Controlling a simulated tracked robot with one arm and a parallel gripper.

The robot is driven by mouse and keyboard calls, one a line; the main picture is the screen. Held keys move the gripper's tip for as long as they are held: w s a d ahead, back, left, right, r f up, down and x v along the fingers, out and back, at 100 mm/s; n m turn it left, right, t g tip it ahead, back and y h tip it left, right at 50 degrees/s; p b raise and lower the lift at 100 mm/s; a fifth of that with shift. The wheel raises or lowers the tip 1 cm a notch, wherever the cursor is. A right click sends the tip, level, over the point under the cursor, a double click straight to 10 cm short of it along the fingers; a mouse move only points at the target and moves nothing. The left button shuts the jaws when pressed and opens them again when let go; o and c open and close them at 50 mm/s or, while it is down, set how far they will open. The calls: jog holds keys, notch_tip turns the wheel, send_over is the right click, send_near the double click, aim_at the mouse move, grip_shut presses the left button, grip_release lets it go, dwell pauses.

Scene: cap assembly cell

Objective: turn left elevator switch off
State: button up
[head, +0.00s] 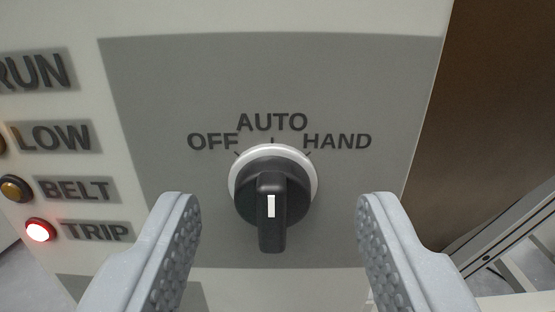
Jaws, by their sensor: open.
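A black rotary switch (272,190) with a white collar sits on the grey panel plate (350,85) in the head view. The labels OFF, AUTO and HAND stand around its top. Its handle stands upright with a white mark, in line with the AUTO tick. Whether it is the left elevator's switch cannot be told, as no such label shows. My gripper (277,210) is open, with one padded finger on each side of the handle. Both fingers are clear of the handle in the picture and hold nothing.
Left of the plate is a lamp column with RUN, LOW, BELT and TRIP labels. The red TRIP lamp (40,230) is lit; the amber BELT lamp (16,188) looks dark. Right of the panel are a brown surface (495,110) and a pale metal frame (505,240).

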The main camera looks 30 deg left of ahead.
jog(key=shift+w+a, duration=0.35)
jog(key=shift+w, duration=0.15)
